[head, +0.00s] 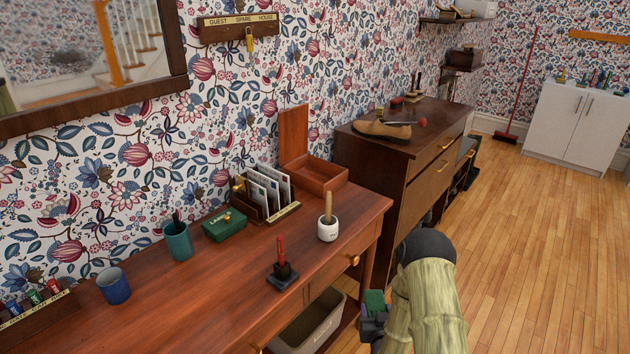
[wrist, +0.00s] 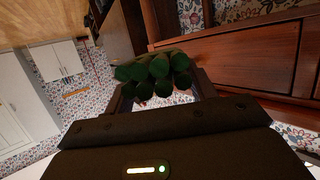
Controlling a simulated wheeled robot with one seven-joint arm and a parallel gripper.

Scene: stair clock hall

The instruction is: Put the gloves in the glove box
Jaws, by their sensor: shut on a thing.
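The green gloves (wrist: 155,78) are between the fingers of my gripper (wrist: 163,98) in the wrist view, their rounded finger ends bunched towards the camera. In the head view a small part of the gloves (head: 375,299) shows above my gripper (head: 372,322), in front of the table's right end. My gripper is shut on them. An open reddish wooden box (head: 321,180), which looks like the glove box, stands at the table's far right corner against the wall. Its lid is raised and the visible part of its inside looks empty. My gripper is apart from it, nearer and lower right.
The table (head: 226,290) also holds a letter rack (head: 266,196), a white pot (head: 327,230), a dark stand with a red stick (head: 282,271), a green box (head: 224,226) and two cups. A dark dresser (head: 385,160) stands beyond. A bin (head: 310,325) sits below. Floor at right is clear.

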